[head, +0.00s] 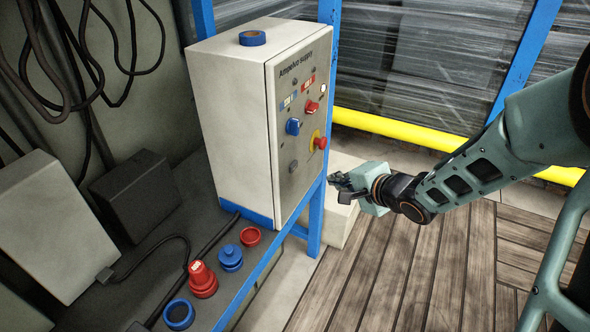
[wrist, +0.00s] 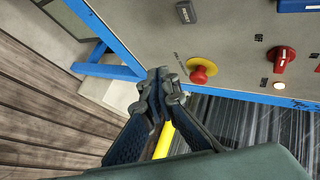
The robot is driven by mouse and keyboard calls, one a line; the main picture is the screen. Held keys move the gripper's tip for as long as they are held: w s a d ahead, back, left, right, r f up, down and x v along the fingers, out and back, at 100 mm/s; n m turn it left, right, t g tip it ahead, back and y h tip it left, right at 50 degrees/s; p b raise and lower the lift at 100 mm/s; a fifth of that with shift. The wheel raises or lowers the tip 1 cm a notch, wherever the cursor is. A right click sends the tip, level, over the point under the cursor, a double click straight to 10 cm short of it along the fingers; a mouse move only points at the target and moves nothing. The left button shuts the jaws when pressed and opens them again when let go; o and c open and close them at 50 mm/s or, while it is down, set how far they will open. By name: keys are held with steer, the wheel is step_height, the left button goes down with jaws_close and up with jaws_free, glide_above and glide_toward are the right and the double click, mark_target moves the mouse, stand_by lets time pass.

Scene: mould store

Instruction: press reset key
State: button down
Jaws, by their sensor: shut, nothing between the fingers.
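The control box (head: 229,110) has a front panel with small labels, too small to read, so I cannot tell which control is the reset key. A dark grey square key (head: 293,167) sits low on the panel; it also shows at the top of the wrist view (wrist: 185,12). A red mushroom button on a yellow disc (head: 320,143) is to its right; it shows in the wrist view too (wrist: 199,73). A small pale round button (head: 322,89) is at the upper right edge. My gripper (head: 336,182) is shut and empty, in front of the panel's lower right, apart from it.
The panel also has a blue knob (head: 293,127) and a red knob (head: 312,107). Red and blue plugs and rings (head: 203,280) lie on the dark bench. A blue frame post (head: 317,215) stands beside the box. A yellow rail (head: 400,131) runs behind my gripper.

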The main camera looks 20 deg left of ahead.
mark_target(293, 167)
steer(key=a+b, duration=0.3)
steer(key=a, duration=0.4)
steer(key=shift+w+a+b, duration=0.25)
steer(key=shift+b, duration=0.05)
stand_by(1.2)
steer(key=shift+a, duration=0.4)
steer(key=shift+w+a, duration=0.1)
steer(key=shift+a, duration=0.25)
stand_by(0.6)
steer(key=shift+d+p, duration=0.1)
steer(key=shift+p, duration=0.3)
steer(key=shift+d+p, duration=0.5)
steer(key=shift+d, duration=0.15)
